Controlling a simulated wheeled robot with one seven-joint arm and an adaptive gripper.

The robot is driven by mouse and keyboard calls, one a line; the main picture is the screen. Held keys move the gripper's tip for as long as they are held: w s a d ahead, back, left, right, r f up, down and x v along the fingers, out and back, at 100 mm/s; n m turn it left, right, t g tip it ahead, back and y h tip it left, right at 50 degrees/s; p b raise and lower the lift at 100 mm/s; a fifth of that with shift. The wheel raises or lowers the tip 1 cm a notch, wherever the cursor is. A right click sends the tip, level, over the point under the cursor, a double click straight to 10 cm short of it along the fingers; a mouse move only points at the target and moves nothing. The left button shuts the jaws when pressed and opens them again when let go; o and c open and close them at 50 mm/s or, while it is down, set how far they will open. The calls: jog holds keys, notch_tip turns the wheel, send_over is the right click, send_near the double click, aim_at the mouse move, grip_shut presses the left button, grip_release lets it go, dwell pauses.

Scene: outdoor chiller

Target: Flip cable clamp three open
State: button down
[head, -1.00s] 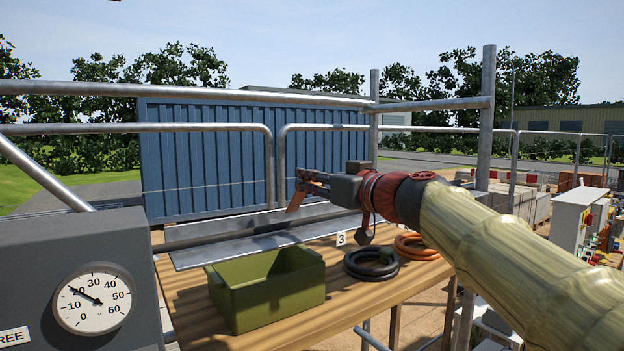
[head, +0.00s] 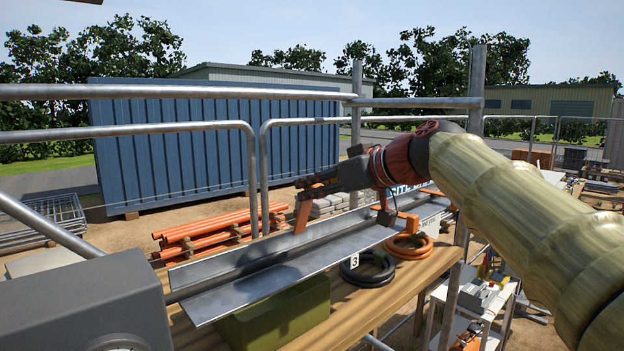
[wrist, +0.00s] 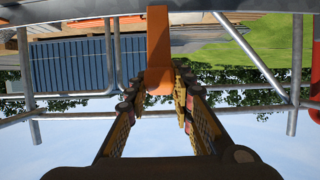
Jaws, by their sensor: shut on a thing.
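My gripper (head: 305,193) is shut on an orange cable clamp (head: 303,217), which stands up from the back of a grey metal cable tray (head: 270,285). The wrist view shows the clamp's orange flap (wrist: 158,45) with its end between my fingers (wrist: 157,88). A number 3 label (head: 354,264) is on the tray's front edge, to the right of the clamp. Where the clamp meets the tray is hard to make out. Another orange clamp (head: 408,222) shows farther right on the tray, partly behind my arm.
A green bin (head: 285,318) stands on the wooden bench (head: 395,295) below the tray. A black cable coil (head: 368,275) and an orange coil (head: 408,247) lie beside it. Metal railings (head: 200,130) run behind the tray. A grey gauge box (head: 85,300) is at left.

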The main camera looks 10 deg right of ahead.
jog(key=shift+r, duration=0.15)
jog(key=c, duration=1.5)
grip_release()
jog(key=shift+c, duration=0.2)
jog(key=v, duration=1.2)
